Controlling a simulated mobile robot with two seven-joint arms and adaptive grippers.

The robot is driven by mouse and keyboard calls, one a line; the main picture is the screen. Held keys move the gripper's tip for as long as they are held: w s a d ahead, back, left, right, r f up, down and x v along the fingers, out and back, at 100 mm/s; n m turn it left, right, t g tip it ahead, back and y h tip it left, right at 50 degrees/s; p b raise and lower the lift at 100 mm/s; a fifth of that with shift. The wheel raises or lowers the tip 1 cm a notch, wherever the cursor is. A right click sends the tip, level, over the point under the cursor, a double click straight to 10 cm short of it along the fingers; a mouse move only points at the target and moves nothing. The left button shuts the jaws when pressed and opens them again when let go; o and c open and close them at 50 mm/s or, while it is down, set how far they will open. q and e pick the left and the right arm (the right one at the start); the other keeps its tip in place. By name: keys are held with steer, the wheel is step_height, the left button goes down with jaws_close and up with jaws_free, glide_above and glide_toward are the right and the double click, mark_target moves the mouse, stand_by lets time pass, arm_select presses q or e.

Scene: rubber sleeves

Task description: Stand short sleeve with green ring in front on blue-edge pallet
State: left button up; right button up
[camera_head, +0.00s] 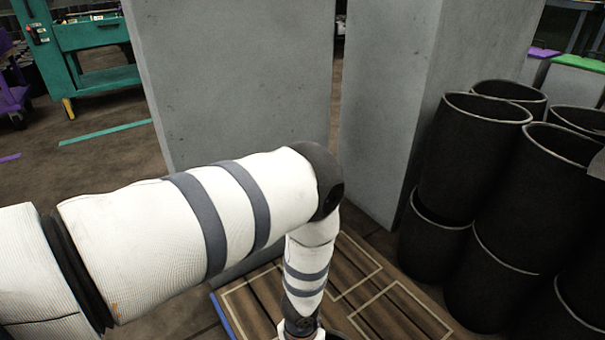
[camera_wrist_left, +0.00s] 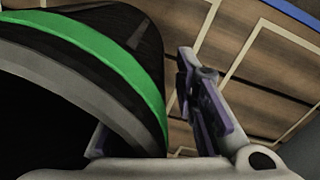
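A black sleeve with a green ring (camera_wrist_left: 125,62) fills the left of the left wrist view, its grey-rimmed open end facing the camera. My left gripper (camera_wrist_left: 150,118) straddles its wall: one finger shows inside the opening, the other is outside, with a gap showing between it and the wall. The gripper looks open. The wooden blue-edge pallet (camera_wrist_left: 240,50) lies behind, its blue edge at the top right. In the head view, the pallet (camera_head: 245,305) shows under my left arm; the left gripper and sleeve are cut off or hidden there. My right gripper is not in view.
Several black sleeves (camera_head: 470,150) stand stacked at the right. Two tall grey blocks (camera_head: 235,80) and (camera_head: 385,100) rise behind the pallet with a narrow gap between them. A green cart (camera_head: 85,40) stands far left.

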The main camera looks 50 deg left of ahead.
arm_select(q)
step_height(320, 180, up, 12)
steer(key=p, duration=0.5)
steer(key=shift+a+r, duration=0.15)
steer(key=shift+r, duration=0.05)
steer(key=s+d+g, duration=0.2)
steer(key=s+g, duration=0.1)
steer(key=s, duration=1.5)
steer(key=s+d+g, duration=0.3)
steer(key=s, duration=1.5)
steer(key=s+r+m+g, duration=0.1)
steer(key=s+r, duration=0.3)
steer(key=s, duration=0.3)
steer(key=s+a+r+g, duration=0.1)
steer(key=s+r+g, duration=0.1)
steer(key=s+r, duration=0.2)
steer(key=s, duration=0.3)
steer(key=shift+s+r+m, duration=0.2)
steer(key=shift+m, duration=0.2)
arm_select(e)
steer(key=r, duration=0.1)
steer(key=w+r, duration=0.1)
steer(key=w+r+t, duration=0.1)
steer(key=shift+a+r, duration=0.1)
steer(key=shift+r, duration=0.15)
